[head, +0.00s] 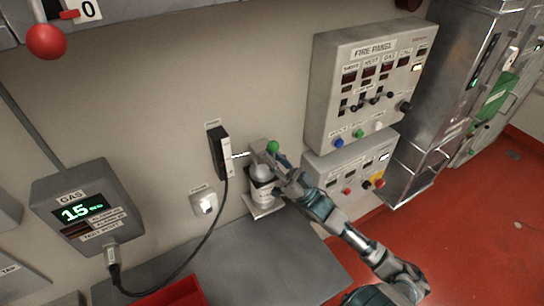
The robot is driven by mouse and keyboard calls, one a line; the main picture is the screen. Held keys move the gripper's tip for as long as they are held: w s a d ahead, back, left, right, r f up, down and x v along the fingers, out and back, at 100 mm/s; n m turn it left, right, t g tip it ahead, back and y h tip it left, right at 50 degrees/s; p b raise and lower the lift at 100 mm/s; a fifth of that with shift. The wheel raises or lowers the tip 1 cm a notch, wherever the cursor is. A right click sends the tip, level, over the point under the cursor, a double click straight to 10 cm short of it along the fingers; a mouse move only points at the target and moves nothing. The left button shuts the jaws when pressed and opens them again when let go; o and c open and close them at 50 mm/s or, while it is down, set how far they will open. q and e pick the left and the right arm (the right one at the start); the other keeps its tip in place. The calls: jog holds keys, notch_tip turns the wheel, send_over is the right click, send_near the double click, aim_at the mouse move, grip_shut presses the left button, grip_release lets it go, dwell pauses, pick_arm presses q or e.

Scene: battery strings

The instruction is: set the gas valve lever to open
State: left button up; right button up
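No lever in view can be read as the gas valve lever. A red ball knob (47,41) on a short stem sits beside a plate marked 0 (88,9) at the top left; I cannot tell what it works. My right gripper (268,158) is at the wall near the middle, around the top of a pale labelled cylinder (262,190) on a small bracket. A green ball (272,147) shows right at the gripper. The fingers are too small and overlapped to tell whether they are open or touching anything. My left gripper is not in view.
A gas meter box (80,210) reading 15 hangs at the left, with a black cable. A black handset (217,152) and a small white socket (204,201) are on the wall. The fire panel (365,80) and metal cabinets stand right. A grey bench top (240,262) lies below.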

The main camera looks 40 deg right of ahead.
jog(key=shift+s+d+f, duration=0.1)
jog(key=shift+d+f, duration=0.15)
jog(key=shift+f, duration=0.1)
jog(key=v, duration=1.2)
jog(key=shift+f, duration=0.1)
